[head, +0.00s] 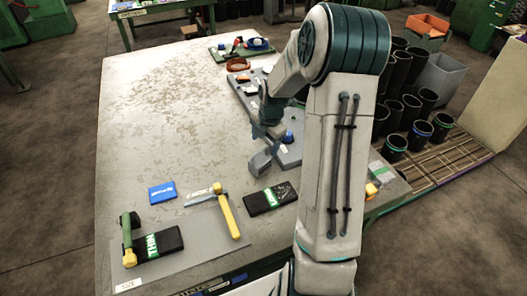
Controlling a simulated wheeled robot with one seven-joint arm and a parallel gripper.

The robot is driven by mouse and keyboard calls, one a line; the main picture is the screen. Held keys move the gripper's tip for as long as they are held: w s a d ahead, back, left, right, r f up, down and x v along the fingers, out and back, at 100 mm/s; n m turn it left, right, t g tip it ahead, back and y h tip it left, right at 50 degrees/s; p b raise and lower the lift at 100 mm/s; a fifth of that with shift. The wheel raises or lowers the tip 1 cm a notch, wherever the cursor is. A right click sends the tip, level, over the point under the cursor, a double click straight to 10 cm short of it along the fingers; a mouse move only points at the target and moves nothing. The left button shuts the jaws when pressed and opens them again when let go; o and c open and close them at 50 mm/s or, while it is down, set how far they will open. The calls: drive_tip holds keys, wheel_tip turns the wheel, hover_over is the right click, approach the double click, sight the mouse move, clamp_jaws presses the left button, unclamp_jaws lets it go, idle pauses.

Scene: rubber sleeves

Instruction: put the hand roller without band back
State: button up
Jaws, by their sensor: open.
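Two hand tools lie at the front left of the table. One has a green handle with yellow at its lower end (129,240). The other has a yellow handle (229,215) and a pale bar reaching left from its top. I cannot tell which is the hand roller without band; no band is clear at this size. My gripper (260,160) is open, fingers pointing down over the middle right of the table, left of a grey tray (288,154) with a blue knob (288,137). I see nothing between the fingers. My arm hides part of the tray.
A grey mat (195,236) lies under the tools. Black packs with green labels (160,242) (270,199) and a blue packet (162,192) lie nearby. A green tray (229,53) stands at the back. Black sleeves (420,132) stand right of the table. The table's left middle is clear.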

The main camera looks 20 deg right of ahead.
drive_tip(key=s+a+r+m+h, duration=0.1)
drive_tip(key=s+a+r+m, duration=0.35)
drive_tip(key=s+r, duration=0.2)
drive_tip(key=s+a+r+m, duration=0.3)
drive_tip(key=s+r+m, duration=0.25)
drive_tip(key=r, duration=0.25)
drive_tip(key=s+a+r+m+t, duration=0.1)
drive_tip(key=s+a+m, duration=0.1)
drive_tip(key=s+m, duration=0.4)
drive_tip(key=s+a+r+m, duration=0.1)
drive_tip(key=s+a+m, duration=0.1)
drive_tip(key=s+m, duration=0.4)
drive_tip(key=shift+s+a+r+t, duration=0.25)
drive_tip(key=shift+s+r+t, duration=0.05)
drive_tip(key=shift+r+t, duration=0.1)
